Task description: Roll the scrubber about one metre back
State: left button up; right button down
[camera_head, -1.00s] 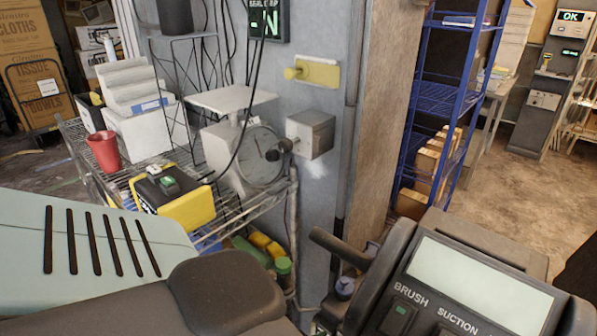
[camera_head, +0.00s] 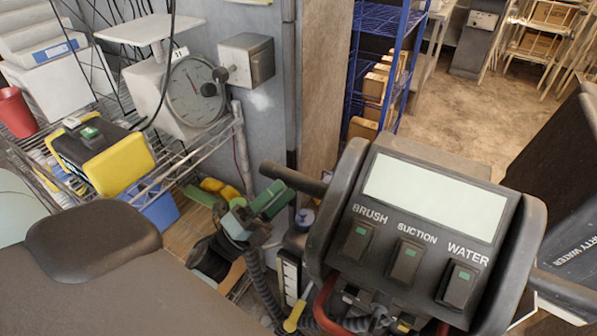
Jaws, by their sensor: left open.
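The scrubber's dark console (camera_head: 420,235) fills the lower right, with a pale screen and buttons marked BRUSH, SUCTION and WATER. A dark handle bar (camera_head: 292,178) sticks out from its left side, and another (camera_head: 565,290) from its right. My left gripper (camera_head: 257,208), with greenish fingers, is open just below and left of the left bar's end. It appears empty; I cannot tell whether it touches the bar. My own grey-brown arm part covers the lower left. My right gripper is out of view.
A wire shelf (camera_head: 190,165) at the left carries a dial scale (camera_head: 195,90), a yellow-black box (camera_head: 105,160) and a red cup (camera_head: 16,112). A grey box (camera_head: 246,60) sticks out from the wall behind. A blue rack (camera_head: 385,75) stands beyond; bare floor (camera_head: 450,110) lies right of it.

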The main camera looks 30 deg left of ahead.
aim_at(301, 174)
pick_arm(q)
jog(key=p+x, duration=0.1)
jog(key=x, duration=0.4)
jog(key=shift+r, duration=0.3)
jog(key=shift+w+d+r+p, duration=0.2)
jog(key=shift+w+p, duration=0.15)
jog(key=shift+w, duration=0.15)
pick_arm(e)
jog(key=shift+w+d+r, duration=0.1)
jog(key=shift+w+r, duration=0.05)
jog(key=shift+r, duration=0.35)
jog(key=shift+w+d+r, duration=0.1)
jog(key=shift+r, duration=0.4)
pick_arm(q)
jog(key=shift+f, duration=0.1)
grip_shut()
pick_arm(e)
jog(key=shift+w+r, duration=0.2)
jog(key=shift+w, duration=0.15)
